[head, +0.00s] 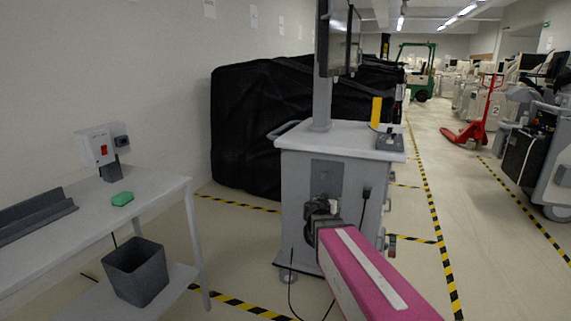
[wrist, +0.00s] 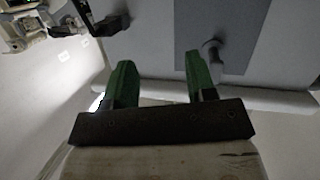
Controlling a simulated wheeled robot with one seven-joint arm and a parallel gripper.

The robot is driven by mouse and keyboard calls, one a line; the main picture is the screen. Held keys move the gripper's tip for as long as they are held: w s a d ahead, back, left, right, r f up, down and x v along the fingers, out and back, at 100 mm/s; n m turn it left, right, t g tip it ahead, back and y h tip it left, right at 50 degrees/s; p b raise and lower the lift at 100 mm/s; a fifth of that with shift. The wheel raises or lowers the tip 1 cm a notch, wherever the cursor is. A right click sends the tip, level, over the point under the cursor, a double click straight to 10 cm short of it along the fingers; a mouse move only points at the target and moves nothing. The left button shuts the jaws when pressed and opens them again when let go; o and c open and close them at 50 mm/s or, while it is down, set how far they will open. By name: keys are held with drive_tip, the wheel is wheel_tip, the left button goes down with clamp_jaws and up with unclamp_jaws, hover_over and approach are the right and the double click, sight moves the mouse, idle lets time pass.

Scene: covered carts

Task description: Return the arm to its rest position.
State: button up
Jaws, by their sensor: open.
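My arm, a pink link with a pale stripe, reaches up from the bottom of the head view. Its dark end with my gripper (head: 320,208) is in front of the white cart (head: 300,185). In the wrist view my gripper (wrist: 160,80) shows two green fingers spread apart with nothing between them. The cart's pale face with its grey panel (wrist: 205,40) lies beyond the fingers. I cannot tell the exact gap between my gripper and the cart.
A black-covered bulk (head: 245,125) is behind.

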drive_tip(key=s+d+f+g, duration=0.4)
drive_tip(key=s+f+g, duration=0.1)
drive_tip(key=s+f, duration=0.25)
drive_tip(key=s+a+f+n+g+y, duration=0.3)
drive_tip(key=s+f+y, duration=0.1)
drive_tip(key=s, duration=0.3)
drive_tip(key=s+a+f+n+g+y, duration=0.2)
drive_tip(key=s+a+f+g+y, duration=0.1)
drive_tip(key=s+f, duration=0.3)
drive_tip(key=shift+s+a+f+n+g+y, duration=0.2)
drive_tip(key=shift+s+n+g+y, duration=0.2)
drive_tip(key=shift+s+g+y, duration=0.6)
drive_tip(key=shift+s, duration=0.1)
